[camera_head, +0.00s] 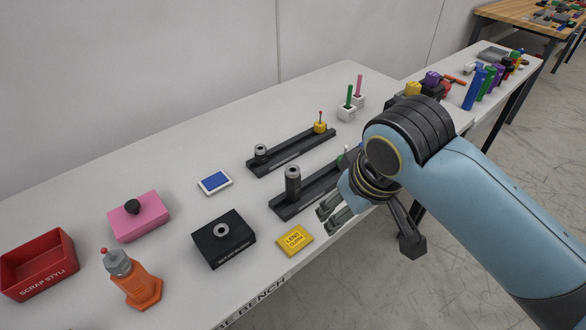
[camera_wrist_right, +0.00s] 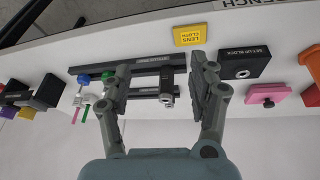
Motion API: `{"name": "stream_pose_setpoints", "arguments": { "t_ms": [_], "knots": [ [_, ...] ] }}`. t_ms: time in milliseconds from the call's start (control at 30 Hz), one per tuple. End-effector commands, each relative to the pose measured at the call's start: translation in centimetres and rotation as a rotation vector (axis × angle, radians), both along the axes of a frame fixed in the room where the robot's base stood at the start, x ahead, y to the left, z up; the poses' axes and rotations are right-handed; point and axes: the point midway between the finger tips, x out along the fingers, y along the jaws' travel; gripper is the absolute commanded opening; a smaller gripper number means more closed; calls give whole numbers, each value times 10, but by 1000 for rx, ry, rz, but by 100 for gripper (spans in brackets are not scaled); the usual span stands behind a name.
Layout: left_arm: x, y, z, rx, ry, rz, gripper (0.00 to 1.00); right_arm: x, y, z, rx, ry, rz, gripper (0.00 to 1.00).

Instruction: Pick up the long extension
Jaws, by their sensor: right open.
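A tall grey cylinder (camera_head: 293,182), which looks like the long extension, stands upright on the front black rail (camera_head: 320,186). A shorter grey cylinder (camera_head: 261,152) stands on the rear black rail (camera_head: 285,152). My right gripper (camera_head: 370,230) is open and empty, to the right of the tall cylinder in the head view and apart from it. In the right wrist view, a grey cylinder (camera_wrist_right: 167,88) shows between the spread fingers of my right gripper (camera_wrist_right: 160,80). My right arm hides the right end of the front rail. My left gripper is out of view.
A black setup block (camera_head: 224,238) and a yellow lens cloth (camera_head: 295,240) lie near the front edge. A blue-and-white pad (camera_head: 215,183), pink block (camera_head: 138,217), orange stand (camera_head: 135,285) and red scrap bin (camera_head: 40,265) are to the left. White blocks with pins (camera_head: 347,113) stand behind.

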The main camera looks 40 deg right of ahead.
Motion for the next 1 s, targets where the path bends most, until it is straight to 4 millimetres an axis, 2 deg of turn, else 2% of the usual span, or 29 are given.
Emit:
{"name": "stream_pose_setpoints", "arguments": {
  "t_ms": [33,200,433,600,800,1000],
  "knots": [
    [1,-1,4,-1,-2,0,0,18,-1,1,7,-9,-36,60],
    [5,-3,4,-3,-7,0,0,74,-4,-12,28,-34,-155,60],
    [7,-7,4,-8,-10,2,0,140,-5,-23,57,-61,-283,60],
    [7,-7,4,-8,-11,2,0,160,-7,-38,63,-65,-315,60],
    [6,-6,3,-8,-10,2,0,171,-12,-67,64,-66,-315,60],
    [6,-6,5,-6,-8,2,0,177,-15,-80,64,-68,-314,60]
  ]
}}
